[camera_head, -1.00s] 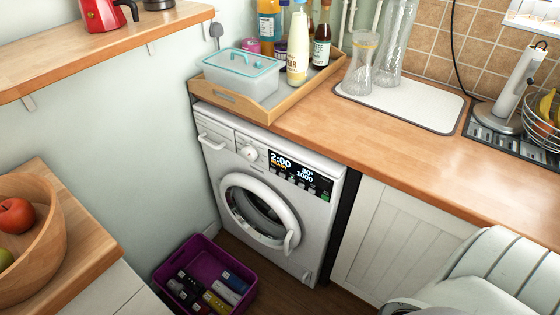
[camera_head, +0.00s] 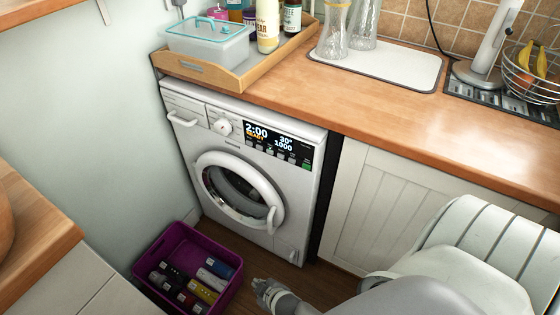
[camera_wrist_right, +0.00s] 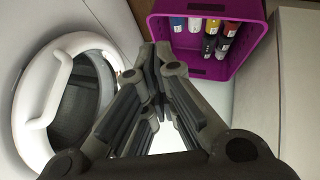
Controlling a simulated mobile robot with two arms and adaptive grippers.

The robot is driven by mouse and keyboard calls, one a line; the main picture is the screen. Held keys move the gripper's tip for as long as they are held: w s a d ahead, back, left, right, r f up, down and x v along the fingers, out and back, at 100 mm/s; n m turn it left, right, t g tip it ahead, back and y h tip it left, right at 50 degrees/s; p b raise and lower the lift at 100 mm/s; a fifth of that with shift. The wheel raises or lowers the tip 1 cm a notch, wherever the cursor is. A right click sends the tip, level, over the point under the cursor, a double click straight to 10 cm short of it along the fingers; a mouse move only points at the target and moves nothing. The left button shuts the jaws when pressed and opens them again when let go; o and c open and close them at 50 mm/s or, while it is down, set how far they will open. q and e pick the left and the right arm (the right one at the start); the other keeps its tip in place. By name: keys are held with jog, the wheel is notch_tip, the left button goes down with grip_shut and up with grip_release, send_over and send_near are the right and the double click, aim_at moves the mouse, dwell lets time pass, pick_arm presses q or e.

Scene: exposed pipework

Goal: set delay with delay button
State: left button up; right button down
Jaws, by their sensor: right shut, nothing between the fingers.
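The white washing machine (camera_head: 235,175) stands under the wooden counter with its round door closed. Its dark display panel (camera_head: 278,144) shows 2:00, 30° and 1000, with a row of small buttons (camera_head: 284,154) under the readout. I cannot read which one is the delay button. A white knob (camera_head: 222,127) sits left of the display. My right gripper (camera_head: 262,288) is low in front of the machine, right of the purple crate. In the right wrist view my right gripper (camera_wrist_right: 156,62) is shut and empty, with the washer door (camera_wrist_right: 62,95) to its left. My left gripper is not in view.
A purple crate (camera_head: 184,232) with several small bottles or packets stands on the floor left of the machine. A wooden tray (camera_head: 236,82) with bottles and a lidded box sits on the counter above. White cabinets (camera_head: 372,209) stand to the right.

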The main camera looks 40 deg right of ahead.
aim_at(281, 156)
jog(key=w+d+r+t+h+b, duration=0.1)
jog(key=w+r+t+b, duration=0.2)
jog(key=w+r, duration=0.6)
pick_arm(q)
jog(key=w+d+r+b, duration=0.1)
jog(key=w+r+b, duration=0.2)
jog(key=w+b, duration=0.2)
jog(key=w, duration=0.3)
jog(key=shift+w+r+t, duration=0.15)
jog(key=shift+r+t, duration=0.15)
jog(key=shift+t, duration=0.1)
pick_arm(e)
jog(key=w+d+r+t+h, duration=0.1)
jog(key=d+r+t+h, duration=0.1)
jog(key=r, duration=0.9)
jog(key=w+d+r+t+h, duration=0.2)
jog(key=d+r, duration=0.3)
jog(key=r, duration=0.7)
jog(key=shift+w+d+t+h, duration=0.2)
jog(key=shift+d+t+h, duration=0.1)
jog(key=shift+t+h, duration=0.3)
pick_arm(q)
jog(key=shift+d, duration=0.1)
